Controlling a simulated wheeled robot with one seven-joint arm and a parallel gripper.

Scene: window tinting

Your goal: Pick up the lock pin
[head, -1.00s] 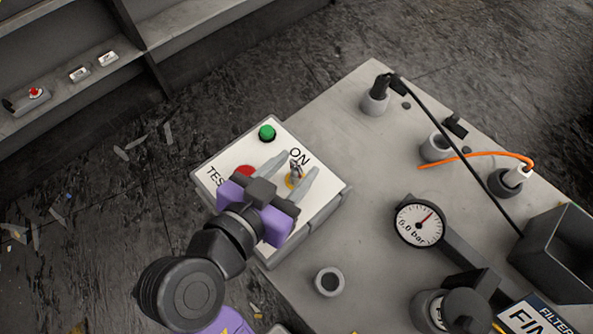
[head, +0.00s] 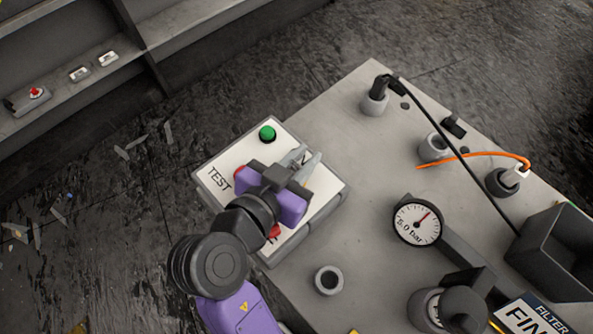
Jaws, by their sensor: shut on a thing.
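My gripper (head: 307,157) is over the upper right part of the white-topped control box (head: 237,160), its two grey fingers close together. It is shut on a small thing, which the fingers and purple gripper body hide. The lock pin cannot be made out on its own in this view. The box has a green button (head: 267,133), a "TEST" label and a mostly covered "ON" label. A red piece (head: 274,231) with pale marks shows below my gripper. Another red part is just visible at its left.
The grey table (head: 330,215) carries a pressure gauge (head: 416,222), several round sockets, a black cable, an orange cable (head: 470,155) and a dark open bin (head: 560,245). A shelf (head: 75,85) with small items stands at upper left. Debris lies on the dark floor.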

